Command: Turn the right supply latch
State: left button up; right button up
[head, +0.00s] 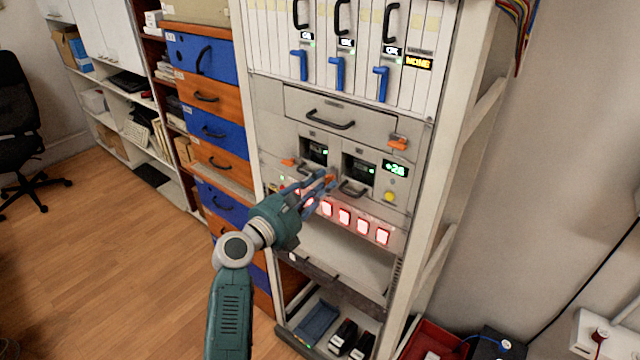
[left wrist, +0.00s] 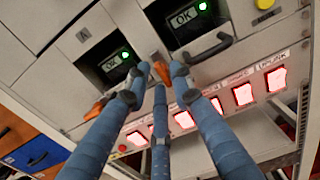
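The right supply (head: 358,168) is a dark-fronted unit in the rack with a lit green light; in the left wrist view (left wrist: 193,22) its display reads OK. Its orange latch (left wrist: 162,72) sits at its lower left, and in the head view it is mostly behind my fingers. My left gripper (head: 325,182) reaches the rack front. In the left wrist view its fingertips (left wrist: 160,76) are apart, on both sides of the latch; contact is unclear. The left supply (head: 315,150) has another orange latch (left wrist: 97,108). My right gripper is not in view.
Red lit switches (head: 344,216) run in a row below the supplies. A black handle (head: 352,188) and a yellow button (head: 389,197) are close by. A drawer (head: 340,118) and another orange latch (head: 398,142) sit above. The floor at left is clear.

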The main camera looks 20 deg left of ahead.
pick_arm(q)
grip_shut()
jog(key=m, duration=0.6)
jog(key=m+b, duration=0.1)
jog(key=m, duration=0.5)
jog(key=m+b, duration=0.1)
jog(key=m, duration=0.5)
jog(key=shift+s+d+r, duration=0.1)
jog(key=shift+d+r, duration=0.15)
dwell(0.5)
